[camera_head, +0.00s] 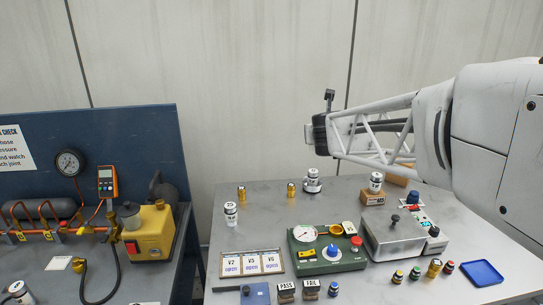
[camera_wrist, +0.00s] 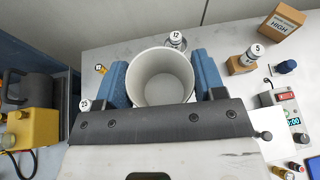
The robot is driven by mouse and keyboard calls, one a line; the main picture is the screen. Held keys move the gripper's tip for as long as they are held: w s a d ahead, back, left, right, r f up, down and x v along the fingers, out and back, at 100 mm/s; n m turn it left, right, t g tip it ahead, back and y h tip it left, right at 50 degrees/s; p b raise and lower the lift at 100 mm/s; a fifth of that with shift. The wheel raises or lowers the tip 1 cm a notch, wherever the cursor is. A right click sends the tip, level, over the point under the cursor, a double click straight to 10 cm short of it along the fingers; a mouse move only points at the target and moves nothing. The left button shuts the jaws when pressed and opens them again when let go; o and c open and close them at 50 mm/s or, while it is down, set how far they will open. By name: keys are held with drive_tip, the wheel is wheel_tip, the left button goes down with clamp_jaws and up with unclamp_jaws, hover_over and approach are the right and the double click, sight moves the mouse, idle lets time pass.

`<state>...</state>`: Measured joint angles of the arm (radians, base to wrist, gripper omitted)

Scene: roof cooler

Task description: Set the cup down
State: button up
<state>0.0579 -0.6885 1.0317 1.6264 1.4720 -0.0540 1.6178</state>
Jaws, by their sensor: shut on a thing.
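A pale grey, round, open-topped cup (camera_wrist: 160,88) sits between the two blue fingers of my gripper (camera_wrist: 162,78) in the wrist view. The fingers press on its left and right sides, and its inside looks empty. The cup appears above the grey table (camera_wrist: 110,58), but its base is hidden, so I cannot tell the gap. In the head view, the dark end of my arm shows above the back of the table (camera_head: 262,207). I cannot make out the cup or the fingers there.
White-capped canisters (camera_head: 231,214) and brass fittings (camera_head: 241,193) stand along the table's back and left. A green gauge box (camera_head: 326,251), a grey metal box (camera_head: 395,236) and a blue tray (camera_head: 482,273) fill the front.

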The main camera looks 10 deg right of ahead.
drive_tip(key=w+d+m+g+h, duration=0.3)
drive_tip(key=w+d+m+h, duration=0.15)
drive_tip(key=d, duration=0.35)
drive_tip(key=w+d+m+g+h, duration=0.2)
drive_tip(key=w+d+m+h, duration=0.25)
drive_tip(key=d, duration=0.35)
wheel_tip(320, 180, down, 26)
drive_tip(key=shift+s+d+r, duration=0.15)
drive_tip(key=shift+s+r, duration=0.1)
drive_tip(key=shift+s, duration=0.05)
idle(0.3)
drive_tip(key=shift+w, duration=0.1)
drive_tip(key=shift+w+d+f, duration=0.25)
drive_tip(key=shift+w+d, duration=0.45)
drive_tip(key=shift+w, duration=1.85)
drive_tip(key=shift+w+d+f, duration=0.25)
drive_tip(key=shift+w+d, duration=0.4)
drive_tip(key=shift+w, duration=1.9)
drive_tip(key=shift+w+d+f, duration=0.25)
drive_tip(key=shift+w+d, duration=0.45)
drive_tip(key=shift+w, duration=1.85)
drive_tip(key=shift+f, duration=1.75)
drive_tip(key=shift+f, duration=0.1)
